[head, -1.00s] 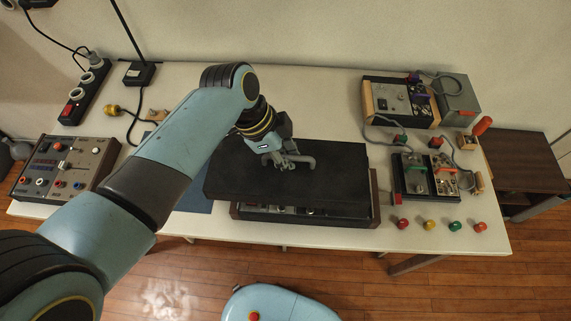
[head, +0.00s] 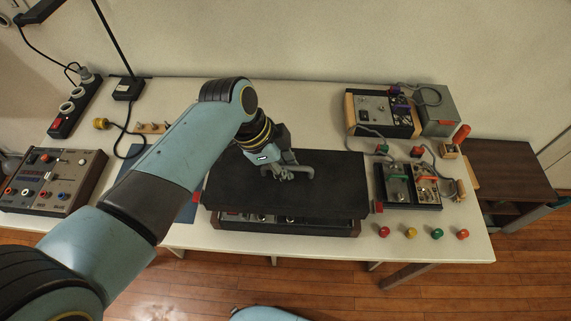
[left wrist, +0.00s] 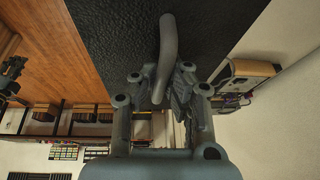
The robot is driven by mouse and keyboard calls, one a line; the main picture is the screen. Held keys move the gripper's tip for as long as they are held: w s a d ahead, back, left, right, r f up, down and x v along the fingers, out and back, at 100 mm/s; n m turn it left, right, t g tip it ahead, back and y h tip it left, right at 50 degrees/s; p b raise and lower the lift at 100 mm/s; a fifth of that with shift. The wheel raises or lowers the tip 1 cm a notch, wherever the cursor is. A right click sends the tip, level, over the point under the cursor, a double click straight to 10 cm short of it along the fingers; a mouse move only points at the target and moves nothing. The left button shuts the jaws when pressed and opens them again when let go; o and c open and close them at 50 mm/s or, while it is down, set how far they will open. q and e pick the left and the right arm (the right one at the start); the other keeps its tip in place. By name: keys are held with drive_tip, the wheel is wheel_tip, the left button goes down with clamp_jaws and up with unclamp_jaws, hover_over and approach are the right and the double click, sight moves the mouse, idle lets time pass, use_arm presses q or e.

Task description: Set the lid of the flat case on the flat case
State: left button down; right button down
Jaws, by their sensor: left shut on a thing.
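The lid (head: 330,182) is a wide flat black plate with a grey handle on top. My left gripper (head: 284,170) is shut on the handle, which also shows between its fingers in the left wrist view (left wrist: 166,55). The lid is over the flat case (head: 285,228), whose dark front wall and a strip of knobs and panel show below the lid's front edge. The lid looks slightly above the case and set back from its front; the exact gap cannot be told. The rest of the case is hidden under the lid. My right gripper is out of view.
A control box (head: 52,180) stands at the left and a power strip (head: 75,103) behind it. Instruments (head: 383,112) and a two-part tray (head: 411,205) stand at the right, with several coloured knobs (head: 411,233) along the front. A blue mat (head: 183,234) lies partly under the arm.

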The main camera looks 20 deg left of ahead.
sight(285, 185)
use_arm(q)
wheel_tip(285, 185, down, 4)
drive_tip(key=b, duration=0.2)
drive_tip(key=shift+f+b, duration=0.1)
drive_tip(key=shift+b, duration=0.25)
drive_tip(key=shift+w+f, duration=0.1)
drive_tip(key=shift+f, duration=0.25)
idle(0.5)
idle(0.5)
idle(0.4)
drive_tip(key=shift+p, duration=0.45)
drive_tip(key=shift+f, duration=0.25)
drive_tip(key=shift+f+b, duration=0.9)
